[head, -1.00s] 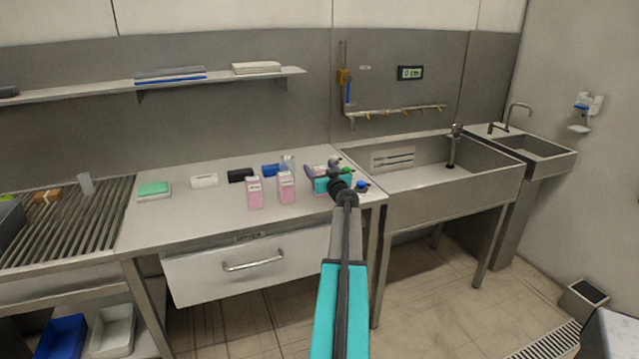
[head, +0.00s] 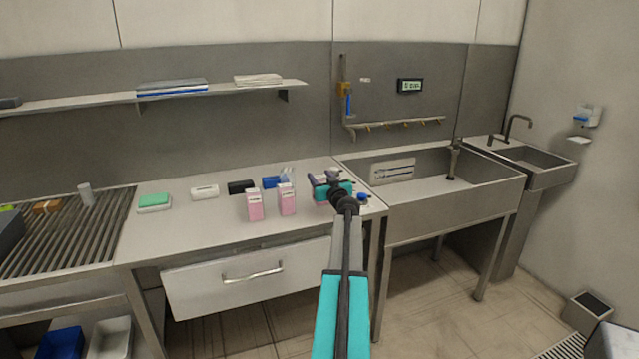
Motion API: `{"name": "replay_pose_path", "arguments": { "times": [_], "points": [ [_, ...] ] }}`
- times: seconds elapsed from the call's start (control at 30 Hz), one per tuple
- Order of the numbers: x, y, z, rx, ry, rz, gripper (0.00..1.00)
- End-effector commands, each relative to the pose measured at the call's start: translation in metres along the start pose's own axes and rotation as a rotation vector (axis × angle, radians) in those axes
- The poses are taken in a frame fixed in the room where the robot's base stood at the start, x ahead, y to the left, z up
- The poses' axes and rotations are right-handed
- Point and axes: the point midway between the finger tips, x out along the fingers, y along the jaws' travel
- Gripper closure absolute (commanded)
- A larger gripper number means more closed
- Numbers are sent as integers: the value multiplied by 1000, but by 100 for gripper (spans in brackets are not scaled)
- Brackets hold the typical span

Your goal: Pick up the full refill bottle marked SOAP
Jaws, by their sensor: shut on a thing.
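Two pink bottles with pale tops stand upright on the steel counter (head: 215,230), a left one (head: 254,206) and a right one (head: 287,200). Their labels are too small to read, so I cannot tell which is marked SOAP. My gripper (head: 322,182) is just right of them, over the right end of the counter. My gripper and wrist hide most of this item, including any marking. I cannot tell if it is clear of the counter.
Behind the bottles lie a black block (head: 240,187), a blue block (head: 270,182) and a clear container (head: 288,173). A blue-capped item (head: 362,198) is right of my wrist. A sink (head: 445,205) adjoins on the right. The counter's front left is clear.

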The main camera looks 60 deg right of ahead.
Motion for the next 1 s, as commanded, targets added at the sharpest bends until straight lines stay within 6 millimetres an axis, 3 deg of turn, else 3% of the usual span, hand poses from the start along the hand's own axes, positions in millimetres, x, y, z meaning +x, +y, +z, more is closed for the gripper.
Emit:
{"name": "replay_pose_path", "arguments": {
  "times": [0.23,1.0],
  "points": [
    [-2,0,-23,-2,3,1,100],
    [-108,-7,-30,-1,2,2,100]
  ]
}}
